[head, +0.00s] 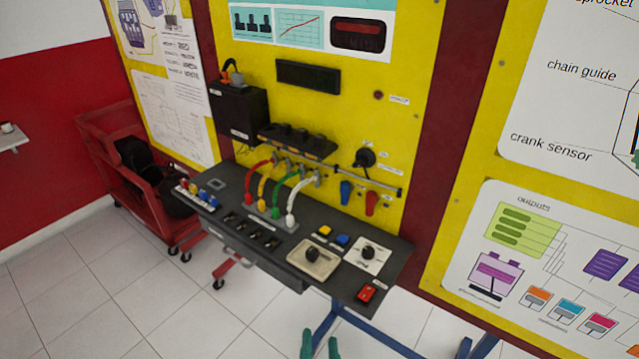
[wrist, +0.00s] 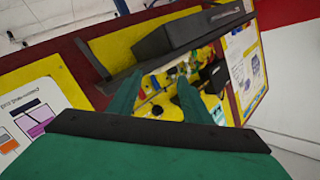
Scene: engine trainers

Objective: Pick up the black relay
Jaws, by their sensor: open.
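A small black block (head: 312,254), which may be the black relay, sits in a beige tray (head: 296,267) on the front of the dark bench (head: 335,228) in the head view. Another black piece (head: 368,252) sits on a white card to its right, so I cannot tell for sure which is the relay. My gripper (head: 320,346) shows as two teal fingertips at the bottom edge, apart and empty, in front of and below the bench. In the wrist view my gripper (wrist: 158,92) is open, its fingers pointing toward the bench's underside; no relay can be made out there.
Coloured cables (head: 278,185) arch over the bench's back. Yellow and blue blocks lie behind the tray, and a red box (head: 367,292) is at the right front corner. A drawer (head: 255,257) is under the front edge. A red cart (head: 140,180) stands left; tiled floor in front is clear.

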